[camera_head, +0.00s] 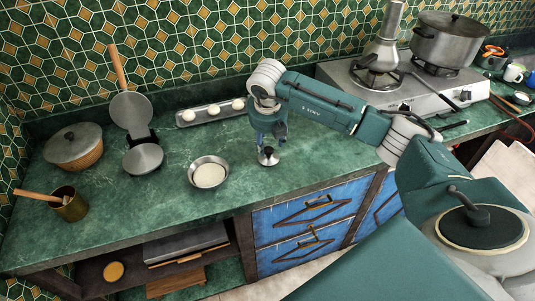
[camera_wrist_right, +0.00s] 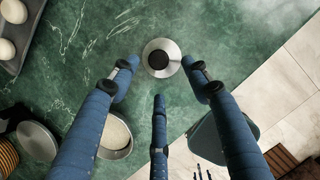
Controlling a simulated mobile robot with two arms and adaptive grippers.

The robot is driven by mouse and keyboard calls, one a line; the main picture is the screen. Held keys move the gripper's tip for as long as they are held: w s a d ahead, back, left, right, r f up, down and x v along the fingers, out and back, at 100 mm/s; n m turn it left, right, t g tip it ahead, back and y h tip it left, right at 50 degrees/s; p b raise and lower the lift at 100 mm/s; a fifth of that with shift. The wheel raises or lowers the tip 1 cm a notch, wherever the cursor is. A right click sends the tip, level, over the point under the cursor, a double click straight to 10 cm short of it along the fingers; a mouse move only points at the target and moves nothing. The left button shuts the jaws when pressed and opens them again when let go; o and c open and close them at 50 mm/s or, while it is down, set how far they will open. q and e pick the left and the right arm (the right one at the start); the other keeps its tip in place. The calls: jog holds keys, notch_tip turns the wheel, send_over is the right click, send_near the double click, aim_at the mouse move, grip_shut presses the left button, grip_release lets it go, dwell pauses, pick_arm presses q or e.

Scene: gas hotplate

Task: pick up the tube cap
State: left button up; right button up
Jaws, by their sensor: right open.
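A small metal piece with a round flared base and a dark top, which I take to be the tube cap (camera_head: 268,157), stands on the green marble counter. It also shows in the right wrist view (camera_wrist_right: 161,58), near the top centre. My right gripper (camera_head: 269,143) points down just above it, and its fingers partly overlap it in the head view. In the right wrist view the blue fingers of that gripper (camera_wrist_right: 160,80) are spread apart, with nothing held between them. Whether any finger touches the cap cannot be told. My left gripper is not in view.
A bowl of white content (camera_head: 209,175) stands left of the cap. A tray of dough balls (camera_head: 211,113) lies behind. A hinged round press (camera_head: 143,157), a lidded pot (camera_head: 73,147) and a brass cup (camera_head: 69,204) stand further left. The gas hotplate (camera_head: 432,96) is at right.

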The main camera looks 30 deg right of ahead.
aim_at(269, 150)
jog(key=shift+w+f, duration=0.15)
jog(key=shift+f, duration=0.15)
jog(key=p+x, duration=0.2)
jog(key=x, duration=0.3)
jog(key=shift+d, duration=0.15)
jog(key=shift+w+f, duration=0.1)
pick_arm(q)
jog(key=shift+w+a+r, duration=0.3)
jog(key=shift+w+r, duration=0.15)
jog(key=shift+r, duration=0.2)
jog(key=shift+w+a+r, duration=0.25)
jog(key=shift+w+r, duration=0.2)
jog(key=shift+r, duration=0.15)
pick_arm(e)
jog(key=c, duration=1.1)
